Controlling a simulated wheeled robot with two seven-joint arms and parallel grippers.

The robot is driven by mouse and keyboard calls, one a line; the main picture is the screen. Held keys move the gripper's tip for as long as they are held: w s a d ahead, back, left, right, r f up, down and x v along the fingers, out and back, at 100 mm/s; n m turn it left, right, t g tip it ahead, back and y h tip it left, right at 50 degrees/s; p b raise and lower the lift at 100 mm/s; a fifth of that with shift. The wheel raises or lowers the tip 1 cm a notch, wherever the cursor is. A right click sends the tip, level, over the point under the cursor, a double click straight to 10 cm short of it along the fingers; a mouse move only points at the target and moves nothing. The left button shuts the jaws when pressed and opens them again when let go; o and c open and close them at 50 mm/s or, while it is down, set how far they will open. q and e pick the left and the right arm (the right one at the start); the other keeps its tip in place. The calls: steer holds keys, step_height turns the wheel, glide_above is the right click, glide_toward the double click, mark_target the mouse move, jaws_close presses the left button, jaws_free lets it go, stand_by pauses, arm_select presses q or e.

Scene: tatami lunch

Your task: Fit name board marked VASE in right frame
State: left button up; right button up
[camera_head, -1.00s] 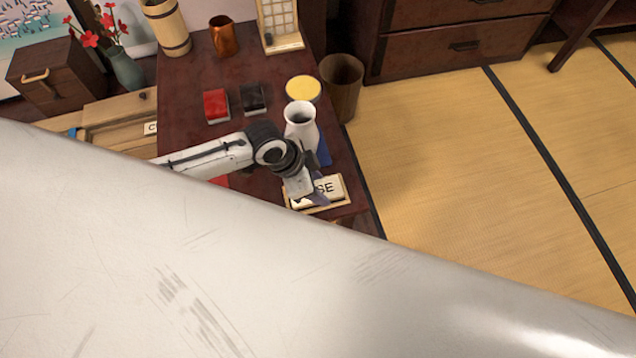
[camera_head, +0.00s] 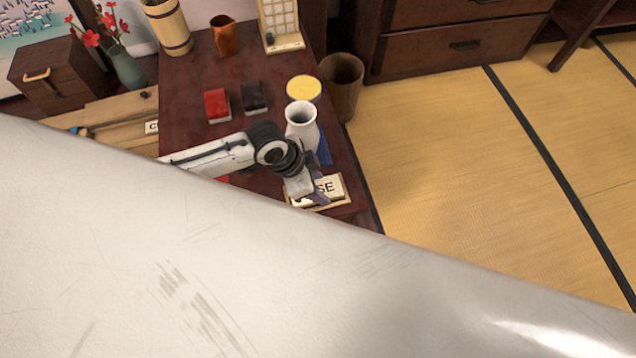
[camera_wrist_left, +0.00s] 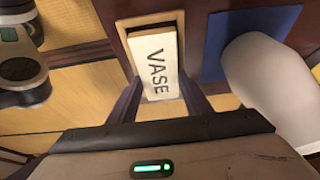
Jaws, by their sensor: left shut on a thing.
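The cream name board marked VASE (camera_wrist_left: 158,62) is between the two fingers of my left gripper (camera_wrist_left: 163,100) in the left wrist view. In the head view the gripper (camera_head: 312,194) is at the table's front right corner, shut on the board (camera_head: 333,186), with the letters SE showing beside it. A light wooden frame (camera_head: 326,208) shows around the board's lower edge, and its rim is at the board's top end in the wrist view (camera_wrist_left: 126,23). I cannot tell whether the board lies fully down in the frame. My right gripper is not seen.
A white vase (camera_head: 301,128) stands on a blue mat (camera_head: 324,153) close behind the board. Red (camera_head: 216,105) and black (camera_head: 253,97) blocks and a yellow-topped round thing (camera_head: 303,88) stand further back. A bin (camera_head: 343,92) stands right of the table (camera_head: 190,120).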

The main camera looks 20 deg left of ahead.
arm_select(q)
steer(key=shift+f, duration=0.35)
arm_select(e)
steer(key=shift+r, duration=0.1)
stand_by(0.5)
arm_select(q)
steer(key=o, duration=1.1)
steer(key=shift+s, duration=0.1)
steer(key=shift+c, duration=0.2)
steer(key=shift+f, duration=0.1)
steer(key=shift+o, duration=0.5)
steer(key=p+v, duration=0.3)
steer(key=v, duration=0.6)
steer(key=shift+r, duration=0.25)
steer(key=shift+a+r, duration=0.25)
steer(key=shift+r, duration=0.35)
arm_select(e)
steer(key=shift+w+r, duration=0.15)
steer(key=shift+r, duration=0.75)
